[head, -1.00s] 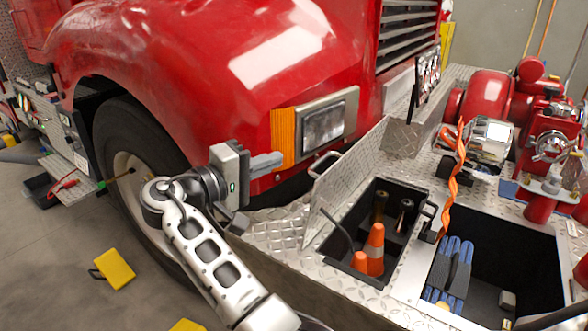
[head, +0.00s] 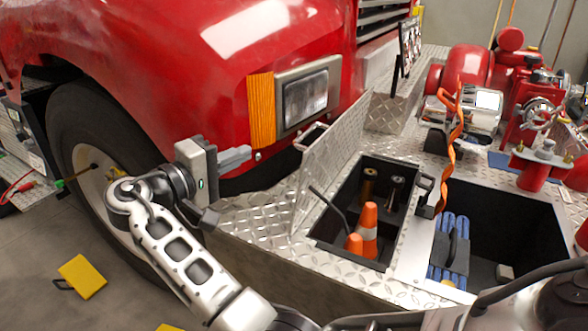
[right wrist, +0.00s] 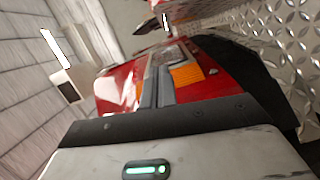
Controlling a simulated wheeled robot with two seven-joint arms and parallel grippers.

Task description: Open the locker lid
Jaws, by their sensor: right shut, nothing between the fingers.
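The locker lid (head: 336,150) is a diamond-plate panel with a small handle (head: 311,137) at its upper edge. It stands raised and tilted along the left side of an open locker (head: 345,247). Orange-and-white cones (head: 367,232) and two brass-and-black nozzles (head: 370,185) sit inside the locker. My right gripper (head: 240,157) is shut and empty, left of the lid and apart from it, in front of the truck's headlight area. Its closed fingers also show in the right wrist view (right wrist: 157,88). My left gripper is not in view.
The red fender, orange lamp (head: 261,110) and headlight (head: 305,97) are close behind my right gripper. A second open bay (head: 520,225) holds a blue hose bundle (head: 450,250). Yellow chocks (head: 83,277) lie on the floor.

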